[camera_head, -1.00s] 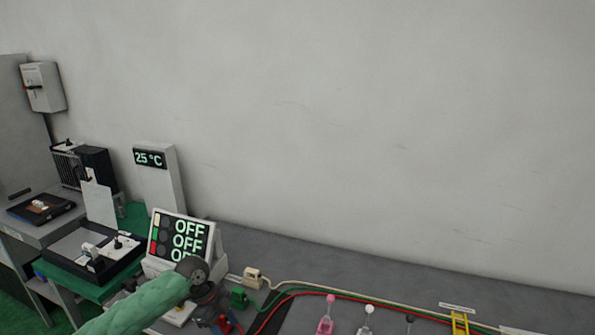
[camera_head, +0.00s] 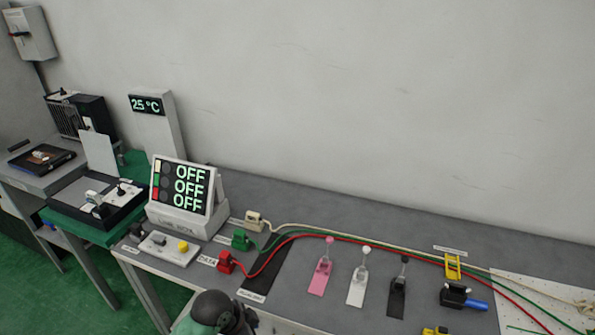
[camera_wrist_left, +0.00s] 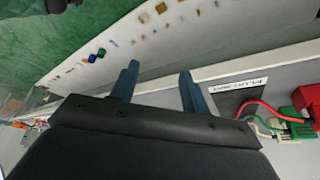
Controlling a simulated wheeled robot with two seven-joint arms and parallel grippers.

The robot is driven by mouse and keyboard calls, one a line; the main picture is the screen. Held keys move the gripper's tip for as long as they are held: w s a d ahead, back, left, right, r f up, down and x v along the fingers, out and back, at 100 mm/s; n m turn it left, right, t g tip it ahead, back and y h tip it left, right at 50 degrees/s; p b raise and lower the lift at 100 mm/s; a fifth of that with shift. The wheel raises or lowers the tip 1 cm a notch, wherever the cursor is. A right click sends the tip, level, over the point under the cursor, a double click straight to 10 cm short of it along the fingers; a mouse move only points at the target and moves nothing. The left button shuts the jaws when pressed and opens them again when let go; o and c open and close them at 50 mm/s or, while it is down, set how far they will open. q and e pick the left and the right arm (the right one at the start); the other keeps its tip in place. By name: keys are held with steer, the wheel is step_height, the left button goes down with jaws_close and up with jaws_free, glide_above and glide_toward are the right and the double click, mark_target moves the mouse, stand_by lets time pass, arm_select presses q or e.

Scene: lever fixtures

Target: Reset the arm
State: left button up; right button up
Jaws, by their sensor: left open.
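My left gripper (camera_wrist_left: 157,88) shows two blue fingers spread apart with nothing between them in the left wrist view, above the front edge of the grey table. In the head view part of my left arm (camera_head: 212,314) shows at the bottom edge, in front of the table; its fingers are hidden there. A pink lever fixture (camera_head: 320,272), a white one (camera_head: 357,285) and a black one (camera_head: 398,292) stand in a row on the table, apart from my arm. My right gripper is not in view.
A display box (camera_head: 180,190) reads OFF on three rows. Red (camera_head: 228,263), green (camera_head: 240,240) and white (camera_head: 254,220) plugs have cables running right. A yellow stand (camera_head: 453,267) and a blue-handled fixture (camera_head: 464,298) are at right. A thermometer panel (camera_head: 156,125) reads 25 °C.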

arm_select(q)
steer(key=s+a+n+t+y, duration=0.1)
steer(key=s+a+n+y, duration=0.1)
steer(key=s+a+n, duration=0.45)
steer(key=s+a+n+y, duration=0.2)
steer(key=s+a+n, duration=0.2)
steer(key=s, duration=0.6)
steer(key=s+d+f+b+x, duration=0.1)
steer(key=s+x, duration=0.2)
steer(key=x, duration=1.9)
steer(key=s+f+b, duration=0.1)
steer(key=s+f, duration=0.3)
steer(key=f, duration=1)
steer(key=s+f+g, duration=0.1)
steer(key=s+f, duration=0.4)
steer(key=f, duration=0.9)
steer(key=shift+d+f+b, duration=0.3)
steer(key=shift+b, duration=0.05)
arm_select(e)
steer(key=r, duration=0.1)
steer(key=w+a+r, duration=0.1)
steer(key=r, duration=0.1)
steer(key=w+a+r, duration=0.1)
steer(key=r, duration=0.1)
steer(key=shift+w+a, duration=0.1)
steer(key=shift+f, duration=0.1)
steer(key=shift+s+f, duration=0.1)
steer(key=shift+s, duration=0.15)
